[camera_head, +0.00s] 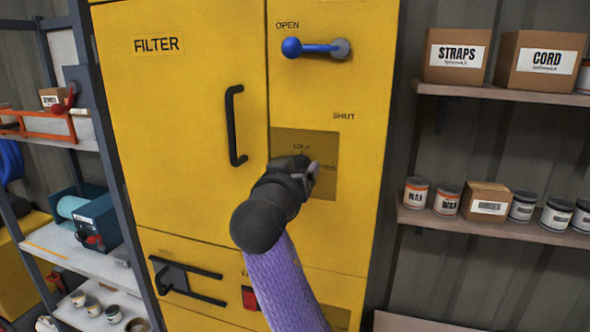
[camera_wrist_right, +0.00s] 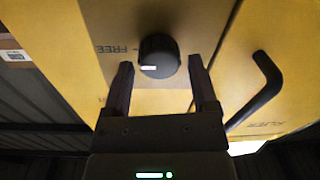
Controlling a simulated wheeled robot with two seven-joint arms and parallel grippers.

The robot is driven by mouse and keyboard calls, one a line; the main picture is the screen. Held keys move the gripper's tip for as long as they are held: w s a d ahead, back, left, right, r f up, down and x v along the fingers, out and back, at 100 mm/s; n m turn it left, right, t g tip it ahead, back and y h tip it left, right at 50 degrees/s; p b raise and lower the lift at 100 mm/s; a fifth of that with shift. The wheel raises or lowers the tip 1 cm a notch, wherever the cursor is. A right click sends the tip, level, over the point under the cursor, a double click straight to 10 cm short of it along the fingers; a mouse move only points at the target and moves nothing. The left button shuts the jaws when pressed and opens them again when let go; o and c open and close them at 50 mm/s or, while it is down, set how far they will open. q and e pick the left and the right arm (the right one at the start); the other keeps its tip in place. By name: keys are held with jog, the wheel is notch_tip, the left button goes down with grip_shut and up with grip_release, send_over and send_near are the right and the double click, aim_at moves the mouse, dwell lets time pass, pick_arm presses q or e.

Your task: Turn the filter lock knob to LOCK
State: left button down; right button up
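The filter lock knob (camera_wrist_right: 158,55) is round and black in the right wrist view. Its white mark is on its left side, towards the word FREE beside it. The knob sits on a brownish panel (camera_head: 325,188) of the yellow cabinet; the word LOCK (camera_head: 301,146) shows above my gripper in the head view. My right gripper (camera_head: 308,172) is at this panel and hides the knob there. In the wrist view the right gripper (camera_wrist_right: 160,66) is open, one finger on each side of the knob, with visible gaps. My left gripper is not in view.
The FILTER door (camera_head: 180,120) has a black bar handle (camera_head: 235,125) left of my gripper. A blue lever (camera_head: 315,47) is above, by OPEN. A red switch (camera_head: 250,298) is below. Shelves with boxes and cans (camera_head: 445,198) stand at right; another rack is at left.

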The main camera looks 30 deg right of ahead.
grip_shut()
jog(key=n+p, duration=0.4)
jog(key=n, duration=0.1)
jog(key=shift+r+p, duration=0.2)
jog(key=shift+p, duration=0.2)
jog(key=shift+w+a+f+n+g+p, duration=0.15)
jog(key=shift+n+p, duration=0.75)
jog(key=shift+n, duration=1.15)
jog(key=shift+s+d+f+n+g+p, duration=0.1)
jog(key=shift+n+p, duration=0.8)
jog(key=shift+n, duration=1.2)
jog(key=shift+w+a+f+n+g+p, duration=0.15)
jog(key=shift+n+p, duration=0.75)
jog(key=shift+n, duration=1.15)
jog(key=shift+d, duration=0.1)
